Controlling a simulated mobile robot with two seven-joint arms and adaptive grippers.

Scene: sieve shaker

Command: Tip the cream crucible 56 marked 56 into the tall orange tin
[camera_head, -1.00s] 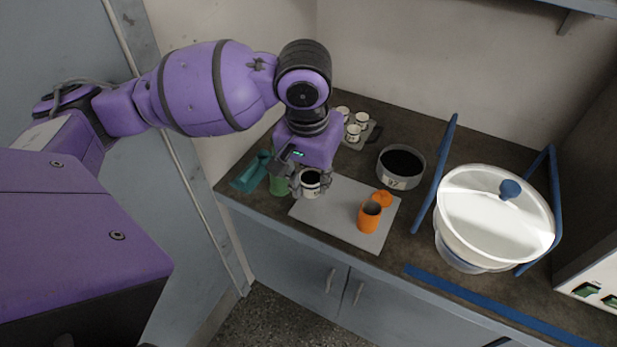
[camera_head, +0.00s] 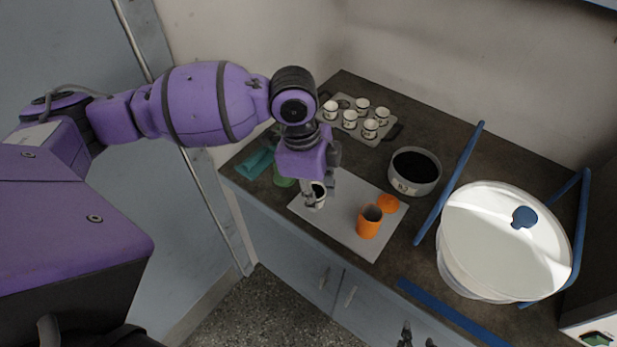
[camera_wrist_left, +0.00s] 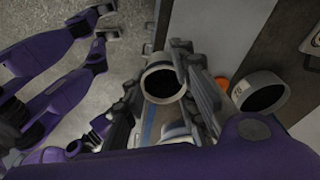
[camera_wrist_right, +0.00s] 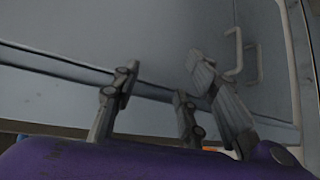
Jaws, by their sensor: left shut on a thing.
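My left gripper (camera_head: 314,200) is shut on a cream crucible (camera_head: 319,189), held over the left part of the grey mat. In the left wrist view the crucible (camera_wrist_left: 160,84) sits between the fingers with its dark mouth showing. Its number cannot be read, and its tilt is hard to tell. The tall orange tin (camera_head: 369,222) stands upright and open on the mat, to the right of and apart from the crucible. An orange lid (camera_head: 388,203) lies beside the tin. My right gripper (camera_head: 417,338) is open and empty, low in front of the cabinet doors.
Several cream crucibles stand on a grey tray (camera_head: 345,98) at the back. A grey pan (camera_head: 414,172) stands right of the mat (camera_head: 340,222). Teal (camera_head: 254,163) and green (camera_head: 283,181) things lie left.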

